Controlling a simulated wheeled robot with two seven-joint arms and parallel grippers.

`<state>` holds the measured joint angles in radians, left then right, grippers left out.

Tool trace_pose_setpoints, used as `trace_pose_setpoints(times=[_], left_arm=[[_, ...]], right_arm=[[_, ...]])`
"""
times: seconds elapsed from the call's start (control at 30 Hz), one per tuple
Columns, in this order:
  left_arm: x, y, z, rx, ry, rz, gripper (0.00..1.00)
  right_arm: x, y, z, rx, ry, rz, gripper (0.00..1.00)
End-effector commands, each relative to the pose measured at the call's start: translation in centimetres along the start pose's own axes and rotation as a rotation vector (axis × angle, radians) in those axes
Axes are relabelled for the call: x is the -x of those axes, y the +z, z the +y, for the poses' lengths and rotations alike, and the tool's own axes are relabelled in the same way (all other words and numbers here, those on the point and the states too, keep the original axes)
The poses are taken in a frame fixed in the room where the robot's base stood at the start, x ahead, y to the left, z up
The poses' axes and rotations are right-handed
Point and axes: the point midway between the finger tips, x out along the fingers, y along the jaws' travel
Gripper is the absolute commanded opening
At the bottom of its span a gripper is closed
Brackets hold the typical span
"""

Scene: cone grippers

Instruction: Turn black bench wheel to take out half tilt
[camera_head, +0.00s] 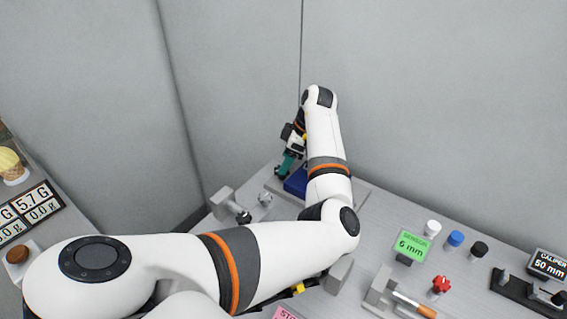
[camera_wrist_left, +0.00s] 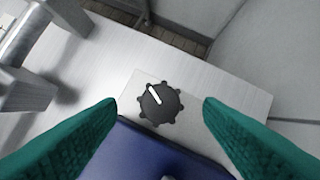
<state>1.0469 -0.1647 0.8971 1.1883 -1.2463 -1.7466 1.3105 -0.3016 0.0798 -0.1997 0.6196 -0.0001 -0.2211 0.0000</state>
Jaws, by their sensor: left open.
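The black bench wheel (camera_wrist_left: 158,103) is a round lobed knob with a white pointer line, on a pale plate (camera_wrist_left: 200,90) in the left wrist view. The pointer slants toward the upper left. My left gripper (camera_head: 284,168) has teal fingers and is open. In the wrist view its fingertips lie either side of the wheel, with a visible gap on both sides. I cannot tell its height above the wheel. A blue block (camera_wrist_left: 130,155) lies just below the wheel in that view. In the head view the wheel cannot be made out near the gripper.
The blue block also shows beside my arm in the head view (camera_head: 296,183). A grey clamp-like fixture (camera_head: 224,203) stands left of it. A green "6 mm" sign (camera_head: 411,245), a red knob (camera_head: 441,285) and coloured caps (camera_head: 455,239) stand to the right. Walls bound the back.

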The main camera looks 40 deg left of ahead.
Motion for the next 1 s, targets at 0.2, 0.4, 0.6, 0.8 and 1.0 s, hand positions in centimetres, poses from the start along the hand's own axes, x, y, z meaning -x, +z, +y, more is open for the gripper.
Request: trace_pose_setpoints(times=[0.2,0.4,0.6,0.8,1.0], left_arm=[[-2.5,0.0,0.0,0.000,0.001,0.000,0.61],[-3.0,0.0,0.0,0.001,-0.001,0.000,0.61],[-3.0,0.0,0.0,0.000,-0.001,0.000,0.55],[-3.0,0.0,0.0,0.000,-0.001,0.000,0.22],[-2.9,0.0,0.0,-0.007,-0.003,0.000,0.16]], right_arm=[[0.4,0.5,-0.1,0.000,-0.001,-0.008,0.36],[0.4,0.5,-0.1,0.000,-0.001,-0.008,0.36],[0.4,0.4,-0.1,0.000,-0.001,-0.007,0.36],[0.4,0.3,0.0,0.000,0.000,-0.005,0.36],[0.6,0.2,0.0,0.000,0.000,-0.003,0.36]])
